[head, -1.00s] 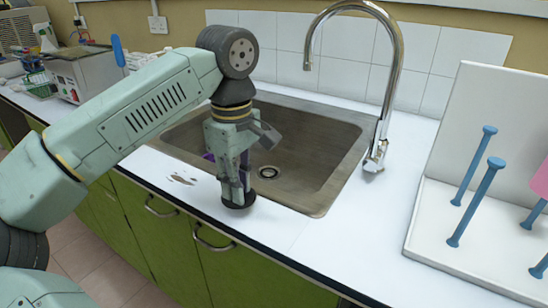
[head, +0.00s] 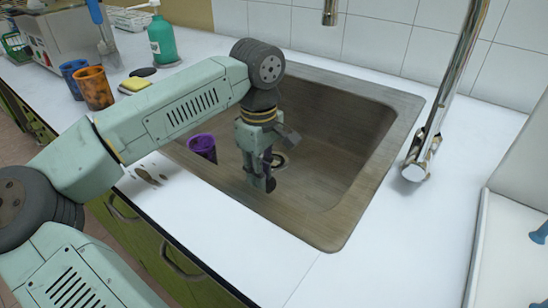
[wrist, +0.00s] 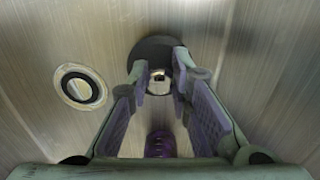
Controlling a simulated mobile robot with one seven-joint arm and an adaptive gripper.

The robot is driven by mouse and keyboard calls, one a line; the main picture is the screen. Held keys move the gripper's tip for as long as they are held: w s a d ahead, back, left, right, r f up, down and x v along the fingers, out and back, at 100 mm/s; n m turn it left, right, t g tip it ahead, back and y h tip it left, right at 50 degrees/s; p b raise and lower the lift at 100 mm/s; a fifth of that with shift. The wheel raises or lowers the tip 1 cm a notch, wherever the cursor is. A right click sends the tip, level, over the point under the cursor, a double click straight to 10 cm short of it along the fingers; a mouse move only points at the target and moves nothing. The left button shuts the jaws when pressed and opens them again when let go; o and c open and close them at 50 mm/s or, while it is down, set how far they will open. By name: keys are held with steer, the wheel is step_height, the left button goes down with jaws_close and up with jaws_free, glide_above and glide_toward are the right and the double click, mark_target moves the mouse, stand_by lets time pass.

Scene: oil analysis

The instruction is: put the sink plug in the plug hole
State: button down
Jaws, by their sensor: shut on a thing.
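The sink plug is a black disc with a small shiny knob; it shows in the wrist view (wrist: 150,48) between my fingertips. My gripper (wrist: 160,75) is shut on its knob. In the head view my gripper (head: 262,182) points down inside the sink, and only a dark bit of the plug (head: 270,187) shows at its tips. The plug hole (head: 279,160) is a metal-ringed drain in the sink floor, partly hidden behind my gripper. In the wrist view the plug hole (wrist: 80,88) is open, to the left of the plug and apart from it.
The brown metal sink (head: 335,215) has raised walls around my gripper. A purple cup (head: 202,146) stands in its left part. The tap (head: 418,165) stands on the right. Orange (head: 95,88) and blue (head: 74,75) cups and a green bottle (head: 162,40) are at back left.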

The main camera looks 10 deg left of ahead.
steer(key=p, duration=0.3)
glide_above(273, 161)
steer(key=shift+w+f, duration=0.1)
steer(key=shift+f, duration=2.2)
steer(key=shift+f, duration=0.2)
steer(key=c, duration=1.5)
jaws_free()
steer(key=shift+o, duration=0.2)
step_height(273, 161, up, 12)
steer(key=shift+r, duration=0.2)
